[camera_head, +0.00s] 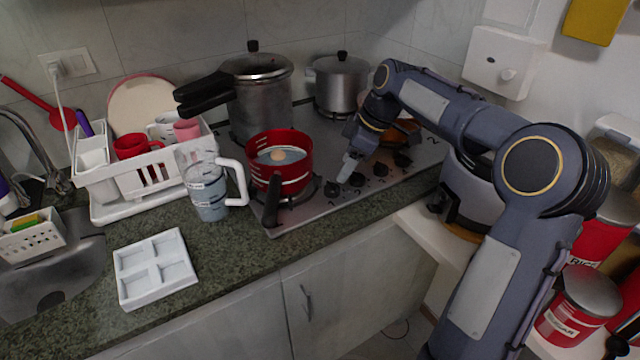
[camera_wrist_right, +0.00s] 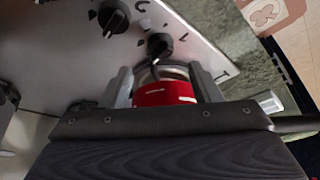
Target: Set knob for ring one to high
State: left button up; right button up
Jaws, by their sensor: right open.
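The stove (camera_head: 425,150) has a row of dark knobs along its front edge. One knob (camera_head: 357,180) is close to my right gripper (camera_head: 350,165), which hangs over the front edge, fingers down. In the right wrist view my right gripper (camera_wrist_right: 160,72) is open and empty. A black knob (camera_wrist_right: 160,45) is just beyond the gap between the fingers, and contact cannot be told. Another black knob (camera_wrist_right: 113,17) is to its left. Which knob belongs to ring one, and its exact setting, are unclear. My left gripper is out of view.
A red pan (camera_head: 280,160) stands on the front left burner, its handle towards the front. A pressure cooker (camera_head: 258,95) and a steel pot (camera_head: 338,82) stand behind. A blender jug (camera_head: 207,190) and white tray (camera_head: 155,268) are on the counter at left.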

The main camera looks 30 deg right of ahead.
aim_at(333, 185)
jog(key=x, duration=0.6)
jog(key=shift+a+f, duration=0.1)
jog(key=shift+f, duration=0.3)
jog(key=c, duration=1)
jog(key=shift+m, duration=0.3)
jog(key=m+t+h+b, duration=0.1)
jog(key=m, duration=0.2)
jog(key=shift+s+a, duration=0.1)
jog(key=shift+a, duration=0.05)
jog(key=m+h, duration=0.1)
jog(key=m, duration=0.2)
jog(key=m+h+b, duration=0.1)
jog(key=m, duration=0.2)
jog(key=shift+a+r+t+h, duration=0.1)
jog(key=shift+a+t+h, duration=0.05)
jog(key=shift+t+h, duration=0.15)
jog(key=shift+m, duration=0.3)
